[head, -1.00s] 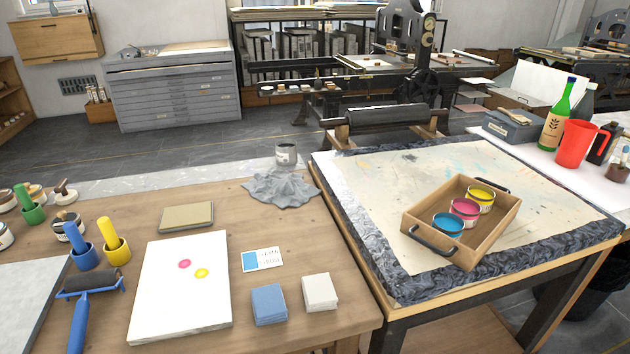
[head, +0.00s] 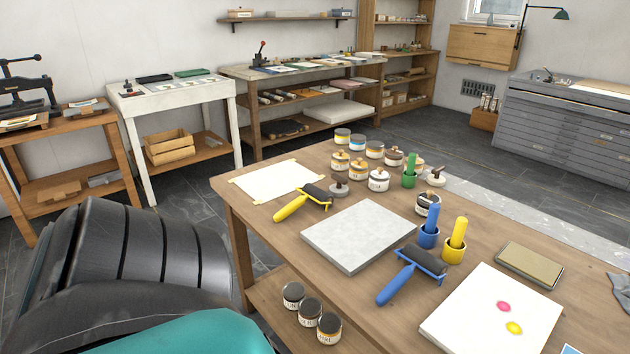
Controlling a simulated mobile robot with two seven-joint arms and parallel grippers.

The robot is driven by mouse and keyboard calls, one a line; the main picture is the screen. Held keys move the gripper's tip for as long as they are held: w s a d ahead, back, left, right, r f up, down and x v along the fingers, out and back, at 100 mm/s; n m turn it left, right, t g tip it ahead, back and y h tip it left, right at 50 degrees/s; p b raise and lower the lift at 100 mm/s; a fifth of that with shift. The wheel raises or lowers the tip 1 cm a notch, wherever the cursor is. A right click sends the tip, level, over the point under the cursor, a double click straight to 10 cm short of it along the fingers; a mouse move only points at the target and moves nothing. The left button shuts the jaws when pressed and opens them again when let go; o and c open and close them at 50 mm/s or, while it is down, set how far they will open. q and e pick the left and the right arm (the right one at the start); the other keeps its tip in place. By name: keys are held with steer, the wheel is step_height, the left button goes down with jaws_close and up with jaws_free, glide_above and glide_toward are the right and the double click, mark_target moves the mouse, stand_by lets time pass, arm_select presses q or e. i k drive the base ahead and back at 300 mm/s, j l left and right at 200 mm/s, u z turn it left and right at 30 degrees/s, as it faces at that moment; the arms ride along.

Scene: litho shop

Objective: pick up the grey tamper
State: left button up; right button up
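On the wooden worktable (head: 500,205), a small grey round-based piece with a dark knob (head: 339,186) stands between the yellow roller and the jars; it looks like a grey tamper. A similar piece with a pale base and brown knob (head: 435,178) stands further right, beside a green-handled tool (head: 410,172). They are too small to tell exactly which is the grey tamper. Neither gripper is in the head view. A black and teal part, probably my own arm, fills the lower left.
Several ink jars (head: 358,171) crowd the table's far side. A cream sheet (head: 275,181) covers the left corner.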

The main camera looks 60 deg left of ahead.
mark_target(339, 190)
steer(key=u, duration=1.8)
steer(key=i+j+z, duration=0.1)
steer(key=z, duration=1.15)
steer(key=j+z, duration=0.4)
steer(key=k+j+z, duration=0.1)
steer(key=j+z, duration=0.3)
steer(key=k+j+z, duration=0.1)
steer(key=j, duration=0.2)
steer(key=k+j+z, duration=0.1)
steer(key=j, duration=0.25)
steer(key=k+j+z, duration=0.15)
steer(key=j, duration=0.15)
steer(key=k+j, duration=0.1)
steer(key=j, duration=0.3)
steer(key=k+j, duration=0.15)
steer(key=j, duration=0.2)
